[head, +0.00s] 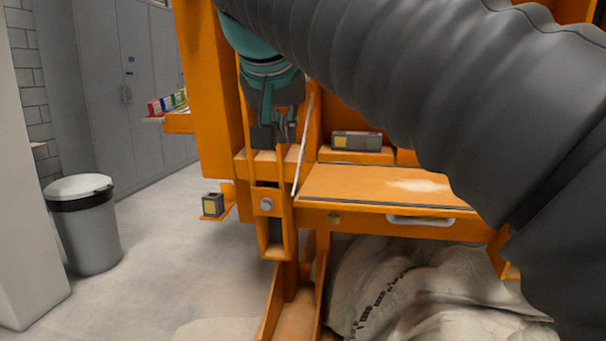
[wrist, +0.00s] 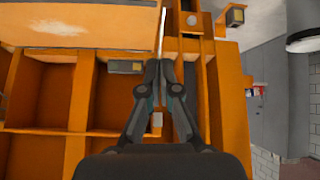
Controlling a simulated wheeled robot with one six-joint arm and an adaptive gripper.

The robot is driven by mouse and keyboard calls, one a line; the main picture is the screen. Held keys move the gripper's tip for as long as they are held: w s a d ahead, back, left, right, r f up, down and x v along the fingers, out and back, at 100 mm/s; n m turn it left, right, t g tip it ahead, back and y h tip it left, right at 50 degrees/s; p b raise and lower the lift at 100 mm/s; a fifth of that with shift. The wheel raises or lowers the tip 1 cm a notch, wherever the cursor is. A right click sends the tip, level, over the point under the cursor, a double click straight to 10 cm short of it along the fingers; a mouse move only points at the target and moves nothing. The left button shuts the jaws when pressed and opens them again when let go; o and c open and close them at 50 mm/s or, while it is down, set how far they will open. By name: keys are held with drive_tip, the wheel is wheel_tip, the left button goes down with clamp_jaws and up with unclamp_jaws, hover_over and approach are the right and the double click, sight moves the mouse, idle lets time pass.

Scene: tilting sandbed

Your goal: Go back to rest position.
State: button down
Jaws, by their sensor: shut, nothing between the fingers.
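My gripper (head: 273,138) hangs from the teal wrist of my arm, fingers pointing down, in front of the orange sandbed frame (head: 210,100). It also shows in the wrist view (wrist: 164,66), its fingertips close together with nothing between them. A thin pale rod (head: 302,145) stands tilted just right of the gripper in the head view. I cannot tell whether the fingers touch it. My dark ribbed arm cover hides much of the upper right of the head view.
An orange panel (head: 375,183) with a pale handle (head: 420,221) lies right of the gripper, with a small grey box (head: 357,141) behind. A grey bin (head: 84,225) stands left. A pale crumpled sack (head: 430,290) lies below. The floor between bin and frame is clear.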

wheel_tip(320, 180, down, 17)
drive_tip(key=s+n+g+y, duration=0.2)
drive_tip(key=s+n, duration=0.1)
drive_tip(key=n, duration=0.2)
drive_tip(key=s+d+f+m+p, duration=0.1)
drive_tip(key=s+d+f+m, duration=0.1)
drive_tip(key=s+d+f, duration=0.5)
drive_tip(key=s+d+f+m+g+h+p, duration=0.1)
drive_tip(key=s+d+f+m, duration=0.1)
drive_tip(key=s+d+f, duration=0.5)
drive_tip(key=d+f, duration=0.2)
drive_tip(key=d, duration=0.2)
drive_tip(key=shift+d+f+m, duration=0.3)
drive_tip(key=shift+d+f, duration=0.05)
drive_tip(key=shift+f, duration=0.05)
drive_tip(key=c, duration=1.1)
unclamp_jaws()
drive_tip(key=shift+s, duration=0.1)
drive_tip(key=shift+d, duration=0.1)
